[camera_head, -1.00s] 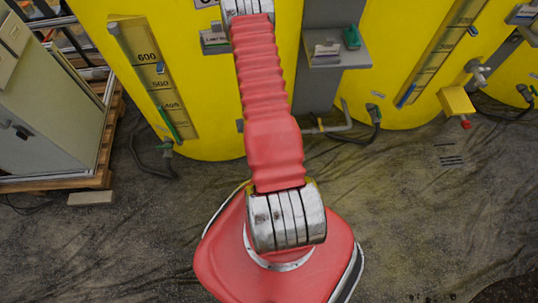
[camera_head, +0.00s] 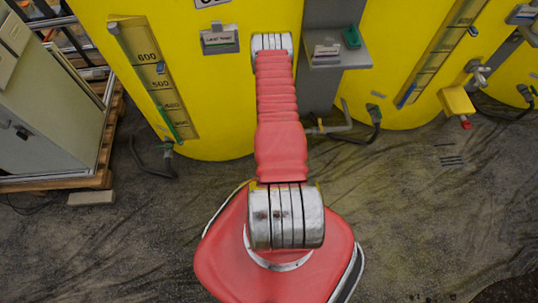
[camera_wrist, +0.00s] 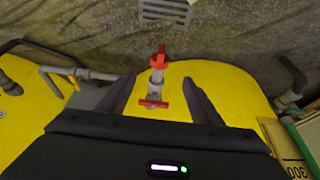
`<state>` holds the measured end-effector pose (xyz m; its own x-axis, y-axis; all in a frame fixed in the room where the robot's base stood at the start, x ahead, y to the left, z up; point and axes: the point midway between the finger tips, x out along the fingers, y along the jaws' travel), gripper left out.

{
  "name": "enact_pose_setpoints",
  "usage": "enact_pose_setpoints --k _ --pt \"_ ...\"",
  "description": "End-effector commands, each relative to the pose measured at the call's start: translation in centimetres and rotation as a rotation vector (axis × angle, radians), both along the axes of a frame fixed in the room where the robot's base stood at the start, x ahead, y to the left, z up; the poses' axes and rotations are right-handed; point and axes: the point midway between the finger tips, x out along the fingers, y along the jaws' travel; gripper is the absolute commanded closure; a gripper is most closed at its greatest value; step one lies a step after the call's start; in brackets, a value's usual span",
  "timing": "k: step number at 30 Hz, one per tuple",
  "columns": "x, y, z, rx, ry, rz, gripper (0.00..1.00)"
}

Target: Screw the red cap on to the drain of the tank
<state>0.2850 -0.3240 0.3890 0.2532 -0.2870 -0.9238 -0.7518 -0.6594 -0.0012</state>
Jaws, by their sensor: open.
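In the wrist view, a short grey drain (camera_wrist: 157,77) sticks out from the yellow tank (camera_wrist: 220,80). A red piece (camera_wrist: 160,57), which looks like the red cap, is at its outer end. I cannot tell whether it is threaded on. A red cross handle (camera_wrist: 154,104) is nearer the camera. My gripper (camera_wrist: 160,90) is open, its dark fingers left and right of the drain in the picture, with nothing seen held between them. In the head view, the tank (camera_head: 225,90) stands behind my arm, which hides the gripper and drain.
A floor grate (camera_wrist: 165,11) lies beyond the drain in the wrist view. Grey pipes (camera_wrist: 85,74) run to the left. In the head view, a grey shelf (camera_head: 335,55) stands between the tanks, and a cabinet (camera_head: 50,110) on a pallet is at left. The right floor is mostly clear.

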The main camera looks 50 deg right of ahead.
Motion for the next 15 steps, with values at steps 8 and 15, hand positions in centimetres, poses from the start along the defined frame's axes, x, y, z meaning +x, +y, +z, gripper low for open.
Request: enact_pose_setpoints --k 8,15 --pt "0.4 -0.4 -1.6 0.0 0.0 0.001 0.41" --pt "1.2 -1.3 -4.3 0.0 0.0 0.001 0.41"
